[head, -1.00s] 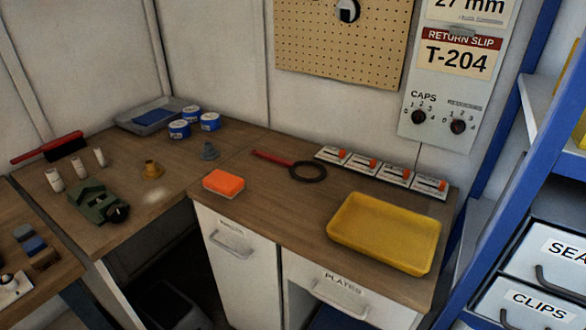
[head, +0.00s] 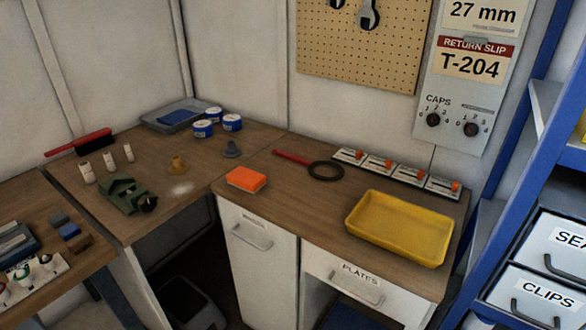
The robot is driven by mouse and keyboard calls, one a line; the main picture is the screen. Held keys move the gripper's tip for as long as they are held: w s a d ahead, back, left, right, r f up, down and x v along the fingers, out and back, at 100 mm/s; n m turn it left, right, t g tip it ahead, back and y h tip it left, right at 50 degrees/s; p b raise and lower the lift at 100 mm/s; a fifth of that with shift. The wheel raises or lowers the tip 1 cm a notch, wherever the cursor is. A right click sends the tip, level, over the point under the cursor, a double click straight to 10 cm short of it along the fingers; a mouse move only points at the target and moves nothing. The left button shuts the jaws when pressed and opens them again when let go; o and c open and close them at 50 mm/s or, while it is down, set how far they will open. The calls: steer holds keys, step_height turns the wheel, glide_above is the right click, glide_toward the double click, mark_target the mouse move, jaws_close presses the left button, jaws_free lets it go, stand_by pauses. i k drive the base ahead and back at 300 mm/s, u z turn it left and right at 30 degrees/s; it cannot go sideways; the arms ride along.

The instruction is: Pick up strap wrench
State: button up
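The strap wrench, with a red handle (head: 291,156) and a dark round loop (head: 326,171), lies flat on the wooden worktop. It lies in front of a row of small white units with orange switches. Its handle points to the left and its loop is at the right. Nothing touches or covers it as far as I can see. My gripper is not in the head view.
A yellow tray (head: 372,241) stands right of the wrench, and an orange block (head: 247,179) lies to its left. White switch units (head: 380,165) line the back edge. A blue shelf frame (head: 530,120) rises at the right. Bare worktop (head: 310,205) lies in front of the wrench.

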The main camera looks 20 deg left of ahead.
mark_target(310, 164)
steer(key=z, duration=0.1)
steer(key=k, duration=0.2)
steer(key=u, duration=2.5)
steer(key=k, duration=0.6)
steer(key=z, duration=0.25)
steer(key=i, duration=1.55)
steer(key=u, duration=0.1)
